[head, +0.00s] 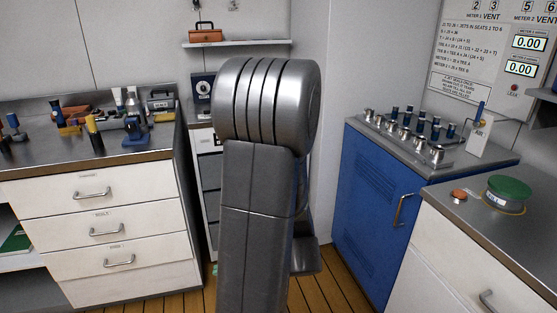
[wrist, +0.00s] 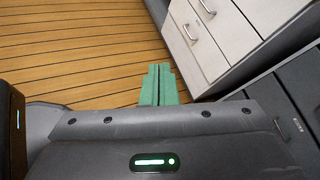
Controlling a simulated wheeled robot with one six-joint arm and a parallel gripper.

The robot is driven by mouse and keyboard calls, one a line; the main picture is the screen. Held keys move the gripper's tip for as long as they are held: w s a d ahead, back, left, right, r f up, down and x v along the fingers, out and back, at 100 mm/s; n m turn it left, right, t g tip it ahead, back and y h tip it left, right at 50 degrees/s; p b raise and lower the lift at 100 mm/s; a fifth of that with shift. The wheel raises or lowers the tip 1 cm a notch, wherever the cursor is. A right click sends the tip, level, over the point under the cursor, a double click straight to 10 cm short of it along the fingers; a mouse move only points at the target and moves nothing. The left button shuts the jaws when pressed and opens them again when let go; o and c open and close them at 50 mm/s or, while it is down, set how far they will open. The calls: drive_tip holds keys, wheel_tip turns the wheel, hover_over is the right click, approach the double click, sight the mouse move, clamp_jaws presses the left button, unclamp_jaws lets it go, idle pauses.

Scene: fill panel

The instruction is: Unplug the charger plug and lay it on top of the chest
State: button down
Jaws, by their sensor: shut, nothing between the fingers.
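My gripper (wrist: 160,84) shows in the wrist view as two green fingers, shut together with nothing between them, above the wooden floor. I cannot make out the charger plug for certain. Small dark fittings (head: 233,5) on the back wall at the top edge are too small and cut off to identify. A narrow cabinet with dark drawers (head: 211,176) stands partly behind my arm and may be the chest. Dark drawers (wrist: 285,118) also show at the right of the wrist view.
A white drawer unit (head: 107,230) with a cluttered metal top stands left. A shelf (head: 250,43) holds a brown case (head: 205,32). A blue cabinet (head: 370,215) and a counter with a green-topped round object (head: 508,194) stand right. Wooden floor (wrist: 70,50) lies open in the wrist view.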

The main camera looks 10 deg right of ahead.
drive_tip(key=w+d+m+t+h, duration=0.2)
drive_tip(key=w+d+m+t, duration=0.3)
drive_tip(key=d, duration=0.4)
drive_tip(key=w+d+m+t+h, duration=0.3)
drive_tip(key=w+d+m+t, duration=0.3)
drive_tip(key=w+d+m, duration=0.1)
drive_tip(key=shift+w+d+m+p, duration=0.3)
drive_tip(key=shift+d+m+p, duration=0.2)
drive_tip(key=shift+d, duration=0.75)
drive_tip(key=c, duration=2.2)
unclamp_jaws()
drive_tip(key=shift+r, duration=0.1)
